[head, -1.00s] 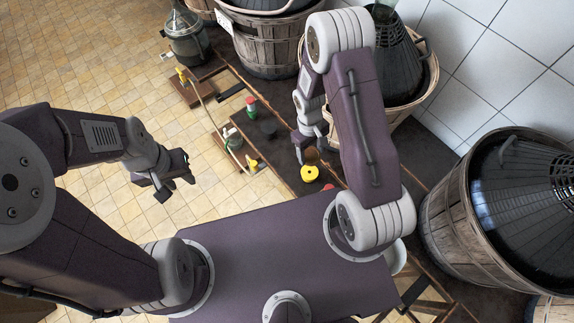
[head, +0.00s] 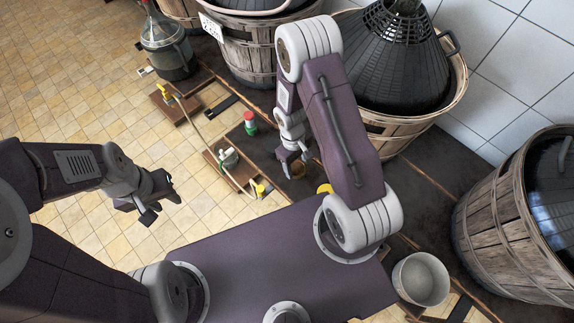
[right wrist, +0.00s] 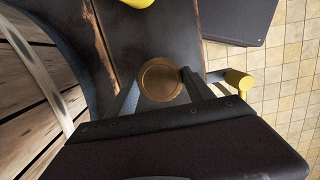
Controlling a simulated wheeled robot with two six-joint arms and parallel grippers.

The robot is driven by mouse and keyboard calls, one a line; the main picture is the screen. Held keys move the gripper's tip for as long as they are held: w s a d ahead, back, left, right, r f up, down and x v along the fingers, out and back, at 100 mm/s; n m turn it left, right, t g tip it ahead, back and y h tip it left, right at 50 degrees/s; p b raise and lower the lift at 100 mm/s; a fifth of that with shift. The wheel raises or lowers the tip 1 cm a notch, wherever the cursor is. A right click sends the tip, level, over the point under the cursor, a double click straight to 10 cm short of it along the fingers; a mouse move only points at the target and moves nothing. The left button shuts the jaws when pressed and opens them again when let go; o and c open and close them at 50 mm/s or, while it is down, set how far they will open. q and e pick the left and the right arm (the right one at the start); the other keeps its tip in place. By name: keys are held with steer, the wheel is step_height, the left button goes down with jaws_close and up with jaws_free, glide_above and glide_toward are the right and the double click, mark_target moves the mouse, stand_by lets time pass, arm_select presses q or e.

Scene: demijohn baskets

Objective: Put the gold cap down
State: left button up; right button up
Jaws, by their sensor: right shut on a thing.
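The gold cap (head: 297,171) is a small round disc, brownish gold, low over the dark bench at the centre of the head view. My right gripper (head: 294,167) is shut on it from above. In the right wrist view the gold cap (right wrist: 162,80) shows face-on between the two dark fingers of the right gripper (right wrist: 160,90). I cannot tell whether the cap touches the bench. My left gripper (head: 162,198) is open and empty, over the tiled floor at the left.
A yellow object (head: 324,187) is partly behind my right arm. A red-and-green bottle (head: 250,122), a small glass vessel (head: 228,157) and a yellow-ended tube (head: 262,190) stand left of the gripper. A wicker-basket demijohn (head: 395,75) is behind; a white bucket (head: 420,279) is at lower right.

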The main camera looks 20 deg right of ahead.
mark_target(298, 168)
steer(key=shift+s+d+f+b, duration=0.1)
steer(key=shift+s+f+b, duration=0.15)
steer(key=shift+b, duration=0.15)
step_height(298, 168, down, 4)
steer(key=b, duration=0.3)
steer(key=shift+s+r+b, duration=0.1)
steer(key=shift+r+b, duration=0.1)
steer(key=shift+b, duration=0.2)
steer(key=shift+r, duration=0.2)
steer(key=shift+c, duration=0.6)
steer(key=shift+f, duration=0.1)
steer(key=o, duration=1.4)
steer(key=shift+o, duration=0.2)
